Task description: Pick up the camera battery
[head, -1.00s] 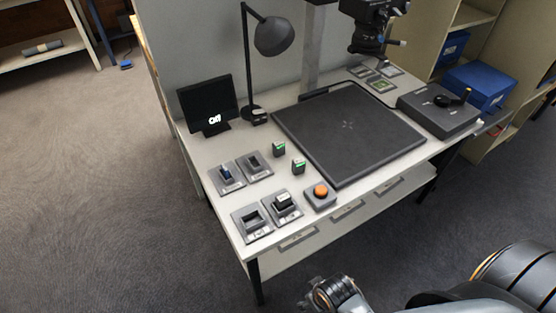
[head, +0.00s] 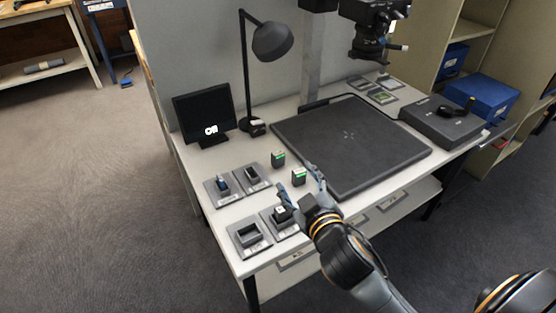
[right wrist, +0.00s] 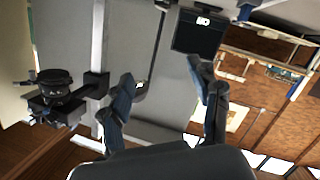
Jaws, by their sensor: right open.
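Two small dark blocks with green parts, likely camera batteries, stand on the white desk: a rear one (head: 278,158) and a front one (head: 299,177). The frames do not show which one the task names. My right gripper (head: 300,186) is open and empty at the desk's front part. In the head view its fingers appear just in front of the front block, one to each side; the height gap is unclear. In the right wrist view the open fingers (right wrist: 160,78) have no block between them. My left gripper is not in view.
Grey cradles stand at left: one with a blue item (head: 222,187), a back one (head: 252,177), an empty-looking one (head: 249,236) and one partly behind my fingers. A monitor (head: 203,113), lamp (head: 272,41) and dark flat board (head: 350,145) surround the blocks.

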